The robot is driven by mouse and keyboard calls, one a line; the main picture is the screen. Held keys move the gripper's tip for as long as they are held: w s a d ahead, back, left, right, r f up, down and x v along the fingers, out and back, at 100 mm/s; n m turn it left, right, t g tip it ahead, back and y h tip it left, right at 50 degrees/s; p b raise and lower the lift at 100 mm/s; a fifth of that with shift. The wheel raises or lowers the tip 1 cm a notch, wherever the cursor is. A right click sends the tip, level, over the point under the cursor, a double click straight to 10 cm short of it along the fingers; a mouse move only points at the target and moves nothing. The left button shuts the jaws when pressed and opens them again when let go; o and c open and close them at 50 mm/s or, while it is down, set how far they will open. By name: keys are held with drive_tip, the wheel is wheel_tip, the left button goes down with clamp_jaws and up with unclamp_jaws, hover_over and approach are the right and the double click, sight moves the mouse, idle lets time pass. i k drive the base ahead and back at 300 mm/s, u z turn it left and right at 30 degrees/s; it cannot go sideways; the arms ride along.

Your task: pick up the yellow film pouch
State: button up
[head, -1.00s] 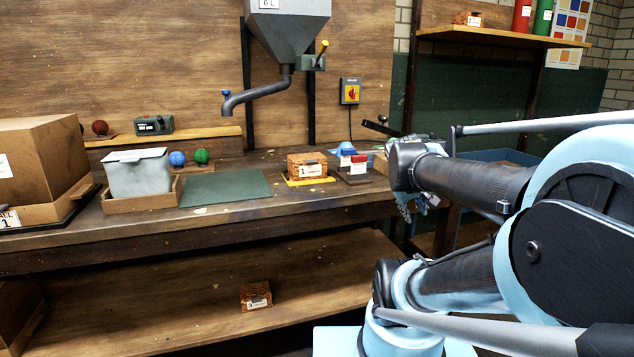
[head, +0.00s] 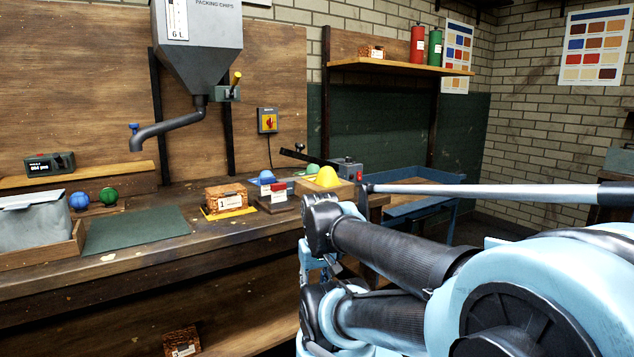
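A rounded yellow lump (head: 327,178), which looks like the yellow film pouch, sits in or on a small wooden box at the right end of the workbench. A green lump (head: 312,169) shows just behind it, and a blue lump (head: 265,178) lies to its left. My gripper (head: 318,268) hangs at the end of my arm, in front of the bench's right end and below the yellow lump in the picture. It is mostly hidden by my arm. Its fingers are not clear, and I see nothing held.
A lever device (head: 345,168) stands behind the yellow lump. A green mat (head: 136,229) is bare. A blue-framed table (head: 420,207) stands to the right, and a hopper (head: 196,45) hangs above.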

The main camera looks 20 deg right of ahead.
sight(327, 177)
drive_tip(key=z, duration=0.25)
drive_tip(key=k, duration=0.3)
drive_tip(key=z, duration=0.85)
drive_tip(key=k, duration=0.9)
drive_tip(key=z, duration=0.6)
drive_tip(key=i, duration=1)
drive_tip(key=u, duration=0.9)
drive_tip(key=i, duration=0.7)
drive_tip(key=u, duration=0.25)
